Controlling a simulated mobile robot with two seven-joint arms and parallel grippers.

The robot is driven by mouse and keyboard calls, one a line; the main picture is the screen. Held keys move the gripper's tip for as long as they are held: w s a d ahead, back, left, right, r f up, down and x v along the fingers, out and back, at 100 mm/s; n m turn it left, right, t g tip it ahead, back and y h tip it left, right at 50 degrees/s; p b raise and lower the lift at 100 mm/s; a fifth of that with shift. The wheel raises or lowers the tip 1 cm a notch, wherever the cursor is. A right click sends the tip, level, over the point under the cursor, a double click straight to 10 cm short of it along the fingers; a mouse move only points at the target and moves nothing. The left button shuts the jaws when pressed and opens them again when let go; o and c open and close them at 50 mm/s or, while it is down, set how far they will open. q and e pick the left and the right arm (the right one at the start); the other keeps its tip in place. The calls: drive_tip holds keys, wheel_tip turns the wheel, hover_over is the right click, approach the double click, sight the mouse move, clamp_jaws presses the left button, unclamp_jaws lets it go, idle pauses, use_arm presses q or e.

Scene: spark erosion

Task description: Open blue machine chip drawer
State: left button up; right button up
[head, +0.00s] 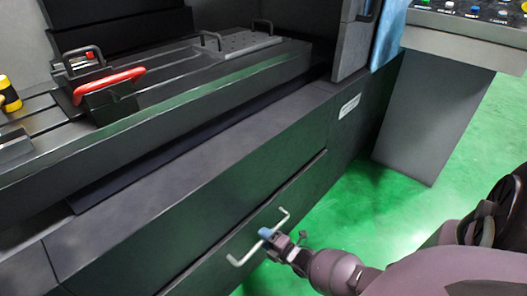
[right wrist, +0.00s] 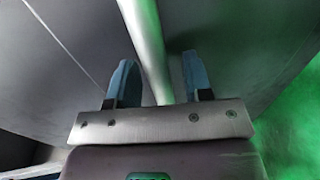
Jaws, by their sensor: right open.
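The chip drawer (head: 225,262) is the dark lower front panel of the machine, and it looks flush with the body around it. Its handle (head: 240,260) is a pale bent bar near the panel's right part. My right gripper (head: 266,233) is at the handle in the head view. In the right wrist view the handle bar (right wrist: 147,45) runs between the two blue fingers of the gripper (right wrist: 157,78), with gaps on both sides. The fingers are open and not closed on the bar. My left gripper is not in view.
The machine bed above carries a red-handled clamp (head: 108,88) and a yellow-black part (head: 8,93). A grey control console (head: 435,105) stands at the right. The green floor (head: 365,215) in front of the machine is clear around my right arm.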

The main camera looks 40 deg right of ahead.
drive_tip(key=shift+w, duration=0.2)
clamp_jaws()
idle(0.3)
